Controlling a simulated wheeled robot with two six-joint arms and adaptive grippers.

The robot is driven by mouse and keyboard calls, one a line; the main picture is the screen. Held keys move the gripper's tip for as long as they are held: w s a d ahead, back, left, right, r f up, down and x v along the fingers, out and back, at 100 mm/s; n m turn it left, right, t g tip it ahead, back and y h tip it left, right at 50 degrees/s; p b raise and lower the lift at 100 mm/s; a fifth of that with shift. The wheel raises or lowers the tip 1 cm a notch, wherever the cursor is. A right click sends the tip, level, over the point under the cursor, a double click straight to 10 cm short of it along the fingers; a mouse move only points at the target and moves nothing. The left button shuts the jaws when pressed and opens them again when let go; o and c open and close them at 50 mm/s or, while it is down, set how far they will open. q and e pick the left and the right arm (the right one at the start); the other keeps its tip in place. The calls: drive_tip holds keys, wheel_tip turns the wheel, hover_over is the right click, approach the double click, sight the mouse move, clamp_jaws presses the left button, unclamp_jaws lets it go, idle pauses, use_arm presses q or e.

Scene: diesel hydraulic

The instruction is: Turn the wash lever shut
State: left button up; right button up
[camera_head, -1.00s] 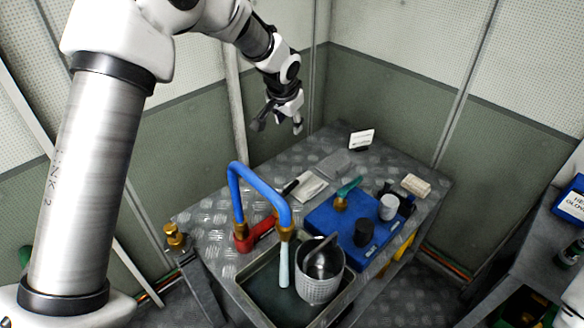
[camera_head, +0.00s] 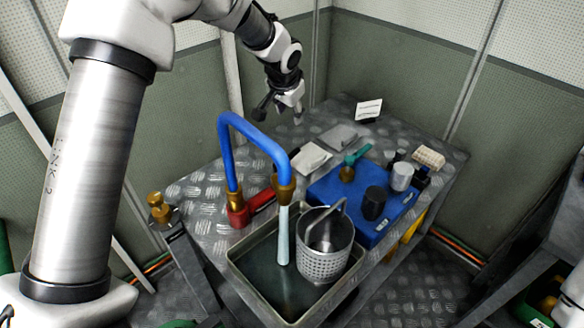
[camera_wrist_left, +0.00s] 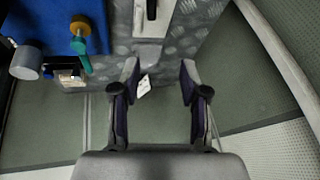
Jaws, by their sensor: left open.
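A red lever-like part (camera_head: 255,205) sits at the brass base of a blue bent pipe (camera_head: 250,137) on the metal table; I take it as the wash lever. A pale stream or tube (camera_head: 283,235) hangs from the pipe's brass outlet into a metal tray (camera_head: 243,275). A perforated steel basket (camera_head: 325,262) stands in the tray. My left gripper (camera_head: 281,108) is above the table's far side, behind the pipe and apart from the lever. In the left wrist view the gripper (camera_wrist_left: 159,78) is open and empty. My right gripper is out of view.
A brass fitting (camera_head: 160,208) is left.

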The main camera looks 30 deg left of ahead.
use_arm(q)
drive_tip(key=b, duration=0.6)
approach(293, 153)
drive_tip(key=f, duration=0.1)
drive_tip(key=b+x, duration=0.1)
drive_tip(key=x, duration=0.6)
drive_tip(key=shift+w+a+f, duration=0.2)
drive_tip(key=shift+w+f, duration=0.05)
drive_tip(key=shift+w, duration=0.05)
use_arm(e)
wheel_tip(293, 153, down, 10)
use_arm(q)
drive_tip(key=shift+c, duration=0.3)
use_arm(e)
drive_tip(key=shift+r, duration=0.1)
use_arm(q)
clamp_jaws()
